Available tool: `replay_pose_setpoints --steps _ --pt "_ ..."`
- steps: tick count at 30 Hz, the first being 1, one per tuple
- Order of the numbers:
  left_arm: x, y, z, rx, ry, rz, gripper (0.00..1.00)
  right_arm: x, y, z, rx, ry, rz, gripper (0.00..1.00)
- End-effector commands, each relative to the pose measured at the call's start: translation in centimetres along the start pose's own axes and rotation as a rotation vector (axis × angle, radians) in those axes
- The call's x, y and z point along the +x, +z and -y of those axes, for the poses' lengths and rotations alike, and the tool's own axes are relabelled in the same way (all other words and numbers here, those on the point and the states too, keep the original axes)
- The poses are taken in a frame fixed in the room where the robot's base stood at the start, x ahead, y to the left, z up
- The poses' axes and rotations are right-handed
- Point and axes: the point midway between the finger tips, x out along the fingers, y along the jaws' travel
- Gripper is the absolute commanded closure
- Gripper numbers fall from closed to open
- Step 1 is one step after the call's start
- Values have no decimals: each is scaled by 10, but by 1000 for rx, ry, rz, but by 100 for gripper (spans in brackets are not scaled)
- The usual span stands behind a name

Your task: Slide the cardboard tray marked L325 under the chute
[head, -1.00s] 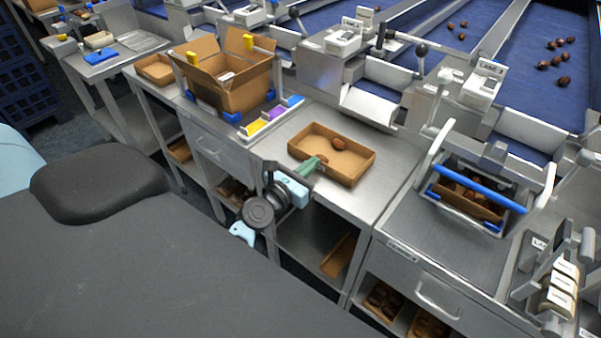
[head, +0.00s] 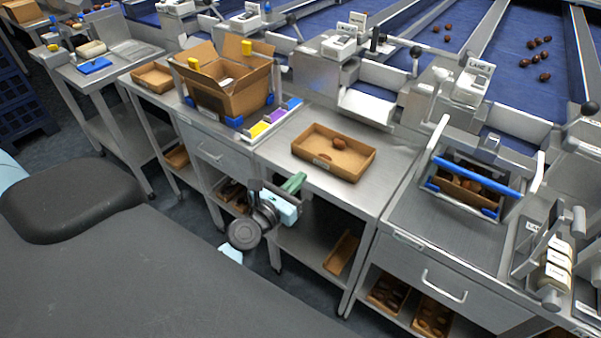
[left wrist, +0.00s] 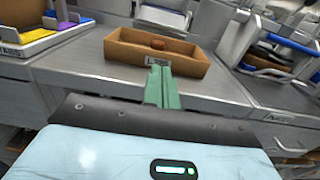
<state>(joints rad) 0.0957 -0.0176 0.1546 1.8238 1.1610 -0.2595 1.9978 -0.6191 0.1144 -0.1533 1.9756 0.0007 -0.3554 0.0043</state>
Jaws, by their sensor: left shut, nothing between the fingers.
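The cardboard tray (head: 345,168) lies on the metal bench below the chute (head: 367,106), apart from it. It holds a brown date (head: 339,143). In the left wrist view the tray (left wrist: 190,66) shows a label on its near wall, too small to read for sure. My left gripper (head: 296,181) is shut and empty, with green fingers, in front of the bench's front edge and short of the tray. In the left wrist view its fingers (left wrist: 161,86) point at the tray's near wall by the label. My right gripper is not in view.
An open cardboard box (head: 228,92) and yellow and purple cards (head: 262,127) stand left of the tray. A tote with a blue handle (head: 478,176) stands on the bench to the right. Bare metal lies between tray and chute.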

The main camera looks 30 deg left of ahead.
Motion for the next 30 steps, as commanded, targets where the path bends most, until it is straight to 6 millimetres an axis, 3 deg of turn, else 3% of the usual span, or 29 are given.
replay_pose_setpoints --steps 3,9,15,22,26,30 --pt "-25 -2 1 -2 -1 -3 100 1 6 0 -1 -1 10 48" --pt "-57 -3 0 0 -1 -4 100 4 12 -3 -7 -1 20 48" --pt "-70 -1 0 -1 -1 -1 100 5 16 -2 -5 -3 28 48" --pt "-73 -2 1 15 -3 -5 100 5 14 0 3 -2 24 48" --pt "-80 -17 8 168 -23 -50 100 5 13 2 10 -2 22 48" --pt "-103 -54 26 547 -98 -148 100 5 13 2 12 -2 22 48"
